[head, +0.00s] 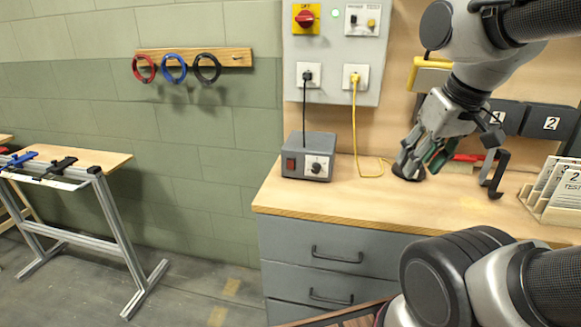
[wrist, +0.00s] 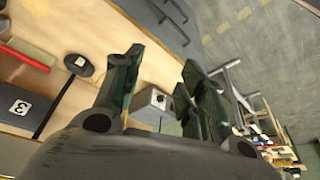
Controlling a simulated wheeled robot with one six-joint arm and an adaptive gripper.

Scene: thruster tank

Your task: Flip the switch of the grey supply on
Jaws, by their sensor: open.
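The grey supply (head: 309,150) is a small box on the wooden bench, below the wall panel. Its front has a red switch (head: 291,164) at the left and a white plate with a black dial (head: 317,168) at the right. I cannot tell the switch's position. My gripper (head: 416,168) is open and empty, to the right of the supply and apart from it, above the bench. In the wrist view, the supply (wrist: 151,103) shows between the open fingers of my gripper (wrist: 163,66), some distance beyond them; its red switch cannot be made out there.
A black cord (head: 305,110) runs from the panel (head: 333,60) to the supply. A yellow cord (head: 355,135) hangs down onto the bench (head: 400,198) right of it. The bench before the supply is clear.

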